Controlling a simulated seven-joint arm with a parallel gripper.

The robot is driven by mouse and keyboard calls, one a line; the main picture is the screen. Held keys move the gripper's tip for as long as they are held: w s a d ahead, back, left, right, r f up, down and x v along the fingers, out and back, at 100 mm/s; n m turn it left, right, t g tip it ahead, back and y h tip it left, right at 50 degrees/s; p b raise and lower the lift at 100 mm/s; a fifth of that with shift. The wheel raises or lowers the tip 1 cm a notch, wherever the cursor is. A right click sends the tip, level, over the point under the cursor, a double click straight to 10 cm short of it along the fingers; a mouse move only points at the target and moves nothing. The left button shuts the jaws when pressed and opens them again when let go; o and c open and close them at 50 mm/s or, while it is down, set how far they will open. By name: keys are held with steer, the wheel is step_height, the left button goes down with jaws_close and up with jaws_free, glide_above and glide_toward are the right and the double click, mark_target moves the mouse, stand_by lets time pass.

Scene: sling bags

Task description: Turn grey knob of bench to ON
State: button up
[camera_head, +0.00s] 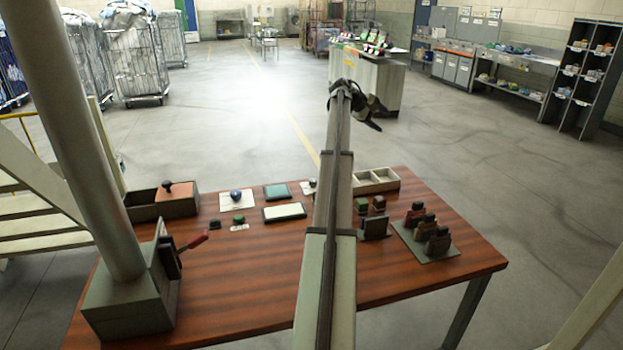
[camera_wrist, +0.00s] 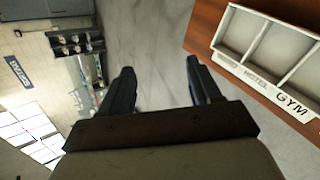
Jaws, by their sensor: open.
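I cannot make out a grey knob marked ON in either view. A grey counter-like bench (camera_head: 385,88) with small coloured items on top stands beyond the wooden table (camera_head: 250,290); I cannot tell which of the two is the bench meant. My gripper (camera_wrist: 160,78) is open and empty in the wrist view, its two dark fingers apart with grey floor between them. In the head view my arm reaches out over the table, and its dark end (camera_head: 358,102) lies in front of the counter in the picture; the fingers are hard to make out there.
A red-handled device (camera_head: 190,244) stands at the left. Open floor lies beyond.

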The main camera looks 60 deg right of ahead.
steer(key=w+a+f+n+t+y, duration=0.1)
steer(key=w+a+f+n, duration=0.15)
steer(key=w, duration=0.25)
steer(key=w+a+f+n+y, duration=0.1)
steer(key=w+a+f+n, duration=0.1)
steer(key=w+a, duration=0.3)
steer(key=w+a+f+n+t+y, duration=0.1)
steer(key=w+a+f+n+y, duration=0.15)
steer(key=w, duration=0.35)
steer(key=n+t+y, duration=0.1)
steer(key=n+y, duration=0.1)
steer(key=n, duration=0.2)
glide_toward(313, 180)
steer(key=shift+h, duration=0.25)
steer(key=x, duration=0.8)
steer(key=shift+a+f, duration=0.1)
steer(key=shift+f, duration=0.3)
steer(key=c, duration=1)
